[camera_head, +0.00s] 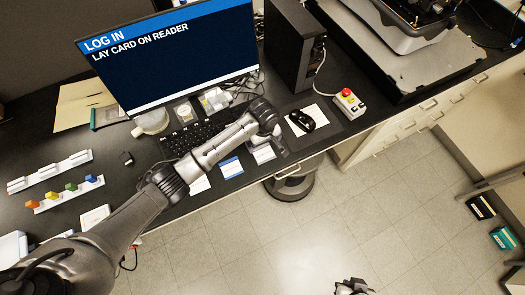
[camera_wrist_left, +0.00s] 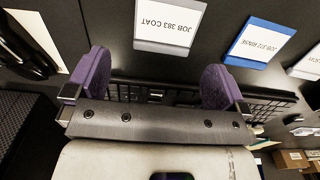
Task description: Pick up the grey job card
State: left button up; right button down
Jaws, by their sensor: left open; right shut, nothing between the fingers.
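The grey job card, lettered JOB 383 COAT (camera_wrist_left: 168,22), is white with a grey strip along one edge. It lies flat on the dark bench, and in the head view (camera_head: 263,154) it is just beside my left gripper (camera_head: 277,138). My right gripper (camera_head: 352,287) is partly visible at the bottom edge, over the floor.
A keyboard (camera_head: 190,137) lies behind the cards, under my left arm. A black mouse (camera_head: 302,121) on a white sheet lies to the right. The monitor (camera_head: 170,50) reads "LOG IN, LAY CARD ON READER". A box with a red button (camera_head: 347,100) stands near the bench edge.

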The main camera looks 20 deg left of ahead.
aim_at(261, 150)
pick_arm(q)
jog(key=shift+s+a+f, duration=0.1)
jog(key=shift+a+f, duration=0.1)
jog(key=shift+f, duration=1.15)
jog(key=shift+a+f, duration=0.15)
jog(key=shift+f, duration=1.15)
jog(key=c, duration=0.8)
jog(key=shift+r, duration=0.1)
